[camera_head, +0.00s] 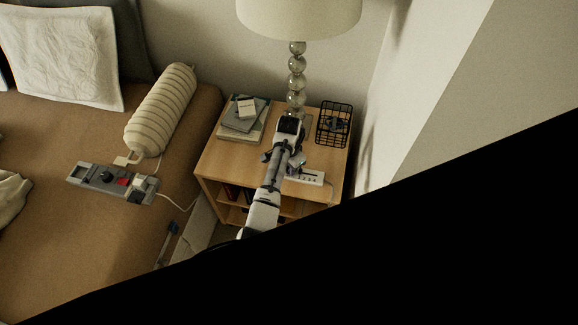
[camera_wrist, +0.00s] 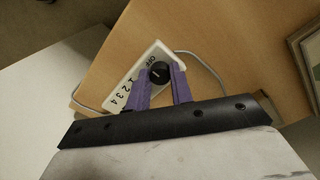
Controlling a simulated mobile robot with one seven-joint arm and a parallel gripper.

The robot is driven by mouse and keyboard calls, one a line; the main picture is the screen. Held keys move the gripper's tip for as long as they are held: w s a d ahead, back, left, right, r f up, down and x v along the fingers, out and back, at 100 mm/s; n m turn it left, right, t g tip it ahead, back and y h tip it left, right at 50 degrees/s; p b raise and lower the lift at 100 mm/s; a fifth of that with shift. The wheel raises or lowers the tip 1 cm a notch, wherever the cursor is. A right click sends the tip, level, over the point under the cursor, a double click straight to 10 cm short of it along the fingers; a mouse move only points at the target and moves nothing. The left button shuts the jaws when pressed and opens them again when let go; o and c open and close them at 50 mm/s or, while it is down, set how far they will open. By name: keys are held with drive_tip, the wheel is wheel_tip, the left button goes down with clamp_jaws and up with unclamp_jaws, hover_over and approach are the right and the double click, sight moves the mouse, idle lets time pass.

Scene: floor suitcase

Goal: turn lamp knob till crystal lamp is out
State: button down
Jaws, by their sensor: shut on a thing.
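The crystal lamp (camera_head: 297,65) stands at the back of the wooden nightstand, with a stem of stacked glass balls and a cream shade (camera_head: 300,14). I cannot tell for sure whether it is lit. A white control box (camera_head: 311,178) lies near the nightstand's front edge. In the wrist view the box (camera_wrist: 119,99) shows the marks OFF, 1, 2, 3, 4 beside a black knob (camera_wrist: 158,73). My gripper (camera_wrist: 163,69) has its purple fingers shut on the knob, one on each side. The knob's exact setting is unclear.
Books (camera_head: 243,122) and a black wire basket (camera_head: 334,124) stand on the nightstand (camera_head: 222,157). A wall closes off the right.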

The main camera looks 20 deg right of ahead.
drive_tip(key=shift+r, duration=0.1)
drive_tip(key=c, duration=1.2)
unclamp_jaws()
drive_tip(key=shift+c, duration=0.2)
wheel_tip(320, 180, up, 14)
drive_tip(key=b, duration=0.1)
drive_tip(key=shift+b, duration=0.35)
